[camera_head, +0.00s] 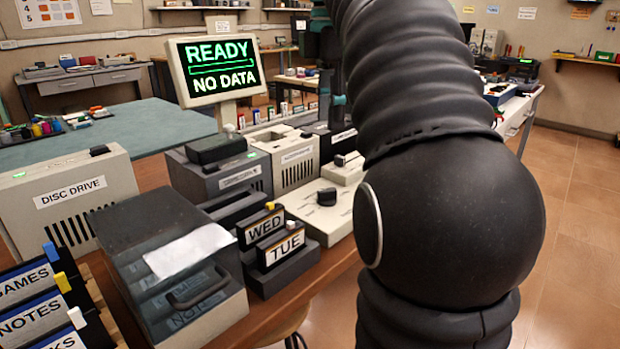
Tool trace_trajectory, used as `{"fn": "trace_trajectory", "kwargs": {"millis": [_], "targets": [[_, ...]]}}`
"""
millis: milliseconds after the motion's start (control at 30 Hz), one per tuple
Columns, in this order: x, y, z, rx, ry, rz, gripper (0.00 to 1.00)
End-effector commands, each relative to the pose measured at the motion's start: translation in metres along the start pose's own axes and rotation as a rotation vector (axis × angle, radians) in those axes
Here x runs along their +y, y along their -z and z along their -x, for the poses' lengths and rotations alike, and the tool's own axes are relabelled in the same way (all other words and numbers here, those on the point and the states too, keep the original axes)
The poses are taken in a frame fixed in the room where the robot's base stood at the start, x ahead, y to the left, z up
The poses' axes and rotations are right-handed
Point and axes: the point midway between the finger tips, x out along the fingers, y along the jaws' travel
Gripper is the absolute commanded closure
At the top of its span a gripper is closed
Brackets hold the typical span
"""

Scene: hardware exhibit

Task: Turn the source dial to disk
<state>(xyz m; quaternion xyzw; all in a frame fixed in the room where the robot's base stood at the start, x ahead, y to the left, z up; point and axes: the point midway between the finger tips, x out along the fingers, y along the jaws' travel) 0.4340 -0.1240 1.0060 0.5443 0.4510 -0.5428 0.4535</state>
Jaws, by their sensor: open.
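A black dial (326,197) stands on a low cream panel (308,212) on the bench. It is probably the source dial; its markings are too small to read. My gripper (331,92) shows only in part at the top middle, beyond my black arm, with dark and teal parts. It is open, above and behind the dial and apart from it. A cream unit labelled "DISC DRIVE" (70,193) stands at the left. My arm hides the panel's surroundings on the right.
A clear-lidded box (168,258) and labelled folders (33,318) fill the front left. Grey and cream units (291,162) stand behind the dial. Floor at right is clear.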

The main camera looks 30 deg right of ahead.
Motion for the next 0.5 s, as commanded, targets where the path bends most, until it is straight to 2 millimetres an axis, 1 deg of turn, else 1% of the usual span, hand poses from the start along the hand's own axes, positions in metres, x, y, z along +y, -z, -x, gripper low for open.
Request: {"fn": "trace_trajectory", "kwargs": {"millis": [133,267,467,500], "targets": [[0.000,0.003,-0.008,0.001,0.005,0.012,0.59],[0.000,0.004,-0.024,0.001,0.007,0.014,0.59],[-0.001,0.004,-0.057,0.001,0.007,0.012,0.59],[-0.001,0.004,-0.066,0.001,0.007,0.011,0.59]]}}
